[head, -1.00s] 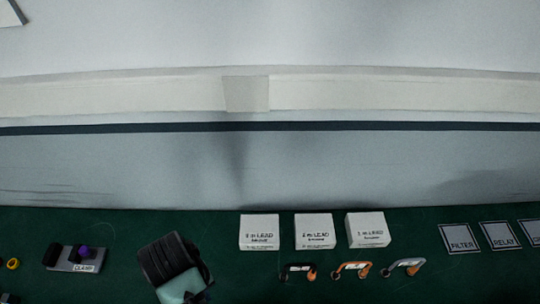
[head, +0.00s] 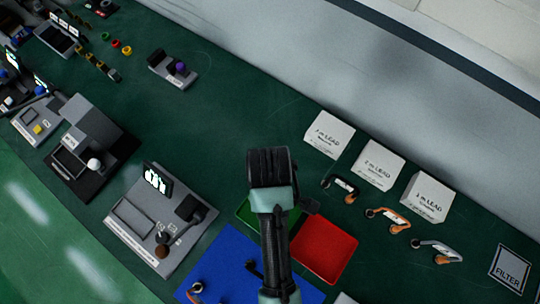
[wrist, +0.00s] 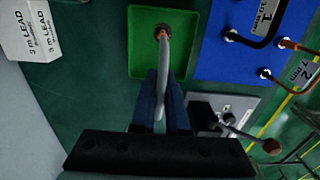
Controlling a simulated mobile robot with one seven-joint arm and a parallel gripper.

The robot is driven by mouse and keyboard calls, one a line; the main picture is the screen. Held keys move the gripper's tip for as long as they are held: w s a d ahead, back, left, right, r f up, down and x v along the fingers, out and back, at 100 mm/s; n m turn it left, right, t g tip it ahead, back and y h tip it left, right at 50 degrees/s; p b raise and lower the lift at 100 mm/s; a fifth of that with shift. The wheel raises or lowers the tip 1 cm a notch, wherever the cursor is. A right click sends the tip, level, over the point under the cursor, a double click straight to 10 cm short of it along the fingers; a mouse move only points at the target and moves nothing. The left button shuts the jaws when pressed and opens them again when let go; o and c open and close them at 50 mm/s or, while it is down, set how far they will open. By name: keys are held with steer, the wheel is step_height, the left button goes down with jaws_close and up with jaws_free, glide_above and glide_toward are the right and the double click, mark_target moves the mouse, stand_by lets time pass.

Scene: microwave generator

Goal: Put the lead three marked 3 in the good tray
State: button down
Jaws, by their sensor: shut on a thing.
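My gripper (wrist: 163,78) is shut on a grey lead (wrist: 164,55) with a copper-coloured end, seen in the wrist view. The lead's far end is over the green tray (wrist: 140,68); whether it touches the tray floor I cannot tell. No number on the held lead shows. In the head view my gripper (head: 268,168) is above and beside the green tray (head: 248,217), and its fingertips and the lead are hidden. The red tray (head: 338,240) lies just right of the green one.
A blue mat (wrist: 222,60) holds leads by labels 1 and 2. White lead boxes (head: 380,163) stand at the wall, with black, orange and grey leads (head: 388,218) before them. A grey meter (head: 150,225) stands left of the trays. Green table is free behind them.

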step_height(320, 180, down, 8)
steer(key=shift+r+p, duration=0.25)
steer(key=shift+p, duration=0.05)
steer(key=shift+f, duration=0.1)
steer(key=c, duration=0.9)
jaws_free()
